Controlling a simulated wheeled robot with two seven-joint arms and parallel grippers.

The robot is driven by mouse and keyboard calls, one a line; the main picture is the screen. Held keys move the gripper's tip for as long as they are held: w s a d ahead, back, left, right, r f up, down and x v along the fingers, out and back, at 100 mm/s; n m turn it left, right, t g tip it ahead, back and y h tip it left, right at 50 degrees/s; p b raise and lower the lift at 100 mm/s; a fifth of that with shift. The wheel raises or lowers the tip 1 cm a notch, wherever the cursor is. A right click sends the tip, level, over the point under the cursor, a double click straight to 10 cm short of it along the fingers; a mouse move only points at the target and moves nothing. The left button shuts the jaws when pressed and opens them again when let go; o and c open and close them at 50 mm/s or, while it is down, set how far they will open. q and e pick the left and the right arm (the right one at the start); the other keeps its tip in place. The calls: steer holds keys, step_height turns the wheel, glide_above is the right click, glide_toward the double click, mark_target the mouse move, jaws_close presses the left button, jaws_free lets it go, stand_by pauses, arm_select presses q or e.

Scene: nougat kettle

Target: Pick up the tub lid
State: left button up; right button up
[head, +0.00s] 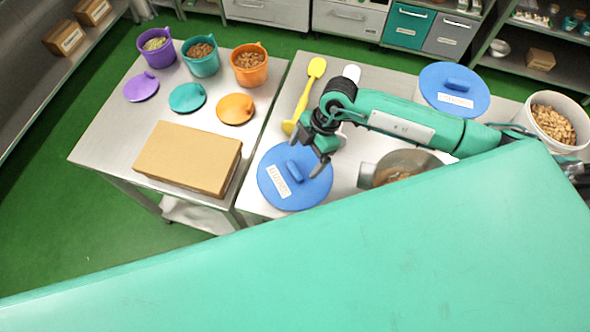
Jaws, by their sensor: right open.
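A round blue lid (271,190) with a raised blue handle and a white label lies at the front left of the right-hand steel table. A second blue lid (435,78) with a similar handle and label is at the back right; I cannot tell whether it sits on a tub. A white tub (539,103) at the far right is uncovered and full of nuts. My right gripper (308,151) is open and empty, just above the front blue lid's handle, its fingers pointing down toward it. I cannot tell whether they touch it. My left gripper is not in view.
A yellow spatula (303,95) lies behind the gripper. A metal pan (408,162) is right of the front lid. The left table holds a cardboard box (188,155), purple (155,48), teal (201,58) and orange (249,65) tubs, and small matching lids.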

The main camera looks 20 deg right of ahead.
mark_target(296, 169)
steer(key=shift+s+a+f+p, duration=0.35)
steer(key=shift+a+f+p, duration=0.25)
steer(key=shift+a+p, duration=0.2)
steer(key=shift+p+x, duration=0.35)
steer(key=shift+x, duration=0.85)
steer(key=shift+f, duration=0.4)
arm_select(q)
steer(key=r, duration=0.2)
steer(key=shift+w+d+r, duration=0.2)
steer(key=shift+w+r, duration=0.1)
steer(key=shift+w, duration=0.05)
arm_select(e)
steer(key=shift+c, duration=0.4)
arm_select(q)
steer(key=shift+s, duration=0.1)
arm_select(e)
steer(key=c, duration=1)
